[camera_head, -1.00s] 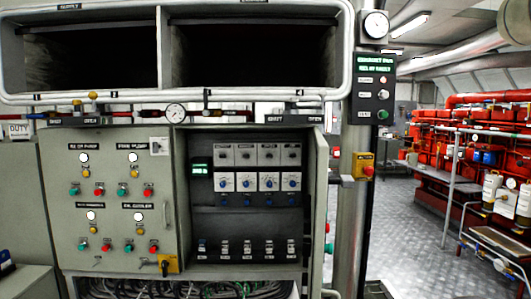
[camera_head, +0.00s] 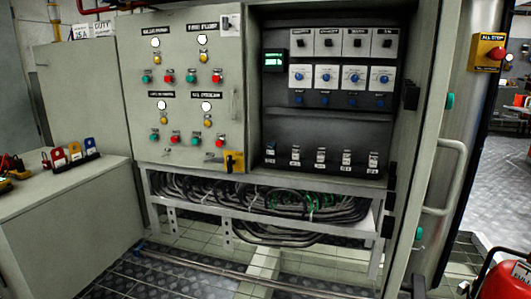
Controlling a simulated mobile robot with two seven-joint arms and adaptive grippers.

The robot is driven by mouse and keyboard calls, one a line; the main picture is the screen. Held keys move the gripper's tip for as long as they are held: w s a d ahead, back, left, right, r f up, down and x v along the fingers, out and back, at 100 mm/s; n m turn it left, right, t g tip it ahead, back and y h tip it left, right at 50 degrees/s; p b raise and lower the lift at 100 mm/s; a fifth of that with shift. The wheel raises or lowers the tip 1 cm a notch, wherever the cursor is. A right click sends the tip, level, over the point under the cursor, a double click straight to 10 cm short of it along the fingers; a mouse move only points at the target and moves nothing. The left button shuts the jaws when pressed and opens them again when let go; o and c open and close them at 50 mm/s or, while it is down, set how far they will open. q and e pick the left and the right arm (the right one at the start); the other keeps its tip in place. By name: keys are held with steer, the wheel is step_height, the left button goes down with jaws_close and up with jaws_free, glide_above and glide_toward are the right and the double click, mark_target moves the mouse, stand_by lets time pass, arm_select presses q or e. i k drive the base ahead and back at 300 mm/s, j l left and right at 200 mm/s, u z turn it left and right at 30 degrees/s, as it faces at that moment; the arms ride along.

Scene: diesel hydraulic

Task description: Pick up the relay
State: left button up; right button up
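No part in view is labelled legibly as the relay, so I cannot tell which one it is. An open grey control cabinet (camera_head: 249,100) stands ahead. Its right compartment holds a row of grey modules (camera_head: 328,42), a row of white modules with blue knobs (camera_head: 327,77), and small dark switches (camera_head: 320,158) lower down. A small green-lit display (camera_head: 275,61) sits at upper left inside. Small red and blue items (camera_head: 75,153) stand on the grey bench (camera_head: 60,190) at left. Neither of my grippers shows.
Bundled black cables (camera_head: 260,195) lie in the open rack under the cabinet. A yellow stop box (camera_head: 488,51) with a red button is on the right. A red object (camera_head: 505,282) stands at lower right. Bare floor (camera_head: 185,275) shows in front.

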mark_target(271, 147)
steer(key=i+j+z, duration=0.3)
steer(key=i+j, duration=0.7)
steer(key=j, duration=0.1)
